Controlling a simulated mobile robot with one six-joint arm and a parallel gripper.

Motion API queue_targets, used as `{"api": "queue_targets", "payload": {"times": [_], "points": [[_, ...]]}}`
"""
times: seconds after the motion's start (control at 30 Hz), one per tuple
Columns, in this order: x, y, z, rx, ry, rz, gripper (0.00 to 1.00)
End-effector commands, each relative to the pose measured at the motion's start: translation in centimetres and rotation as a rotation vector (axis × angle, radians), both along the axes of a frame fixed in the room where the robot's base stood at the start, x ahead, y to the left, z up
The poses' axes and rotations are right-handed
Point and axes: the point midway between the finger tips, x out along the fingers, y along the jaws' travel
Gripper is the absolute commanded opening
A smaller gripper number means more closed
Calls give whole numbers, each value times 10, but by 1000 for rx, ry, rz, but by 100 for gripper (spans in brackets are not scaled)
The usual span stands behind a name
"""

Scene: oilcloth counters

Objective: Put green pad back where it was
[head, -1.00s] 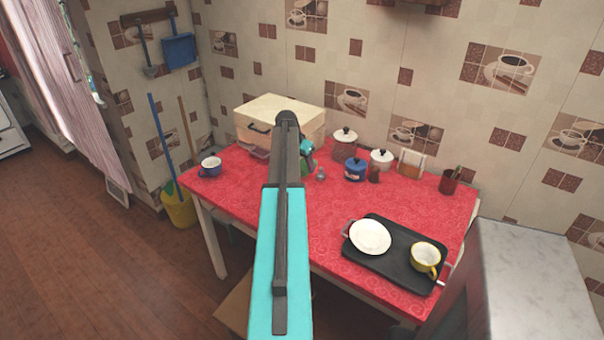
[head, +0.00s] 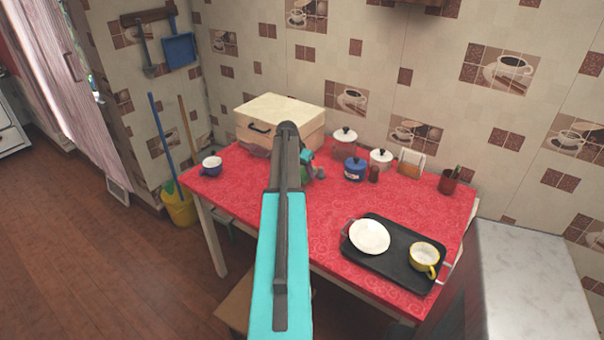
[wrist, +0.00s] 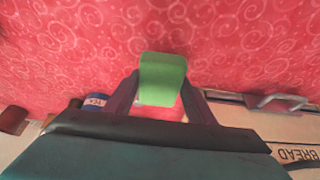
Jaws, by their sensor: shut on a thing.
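The green pad (wrist: 162,80) is between the two dark fingers of my gripper (wrist: 160,98) in the wrist view. My gripper is shut on it, and red patterned cloth shows beyond. How high the pad is above the cloth I cannot tell.
The cream bread box (head: 280,112) stands at the back left, close to my wrist. A black tray (head: 390,272) holds a plate and a yellow cup. The table's middle is clear.

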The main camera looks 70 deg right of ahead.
Motion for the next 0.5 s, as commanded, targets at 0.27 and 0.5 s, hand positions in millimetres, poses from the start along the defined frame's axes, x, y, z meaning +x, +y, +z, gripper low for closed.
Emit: {"api": "queue_targets", "payload": {"times": [0.27,0.5], "points": [[0,0,-7,0,0,0,25],[0,0,-11,0,0,0,25]]}}
